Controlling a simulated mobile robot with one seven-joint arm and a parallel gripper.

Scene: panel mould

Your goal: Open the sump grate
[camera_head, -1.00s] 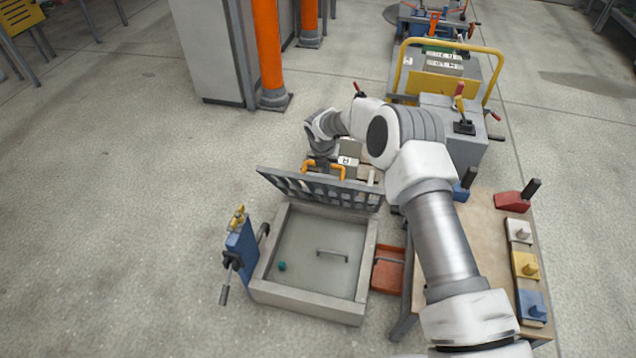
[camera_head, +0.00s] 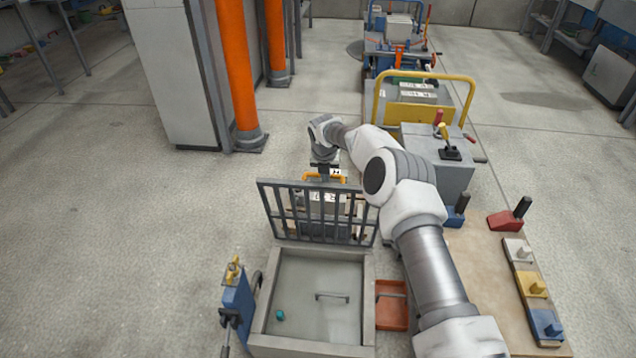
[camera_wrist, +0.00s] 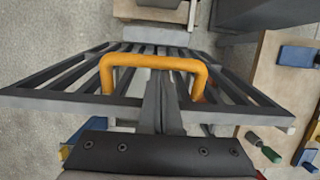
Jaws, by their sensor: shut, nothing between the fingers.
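The sump grate (camera_head: 318,212) is a dark barred panel. It stands raised, close to upright, at the far edge of the sump box (camera_head: 368,300). Its yellow-orange handle (camera_wrist: 155,62) shows large in the wrist view, and a part of it shows behind the grate's top edge in the head view. My gripper (camera_wrist: 163,100) is shut and empty. In the wrist view its fingers are at the handle's opening, over the bars; I cannot tell whether they touch.
Inside the open sump are a small teal object (camera_head: 280,315) and a grey bar handle (camera_head: 332,296). A blue post with a lever (camera_head: 237,300) stands at left, an orange-red tray (camera_head: 391,305) at right. A bench (camera_head: 480,270) with coloured blocks is further right. Floor at left is clear.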

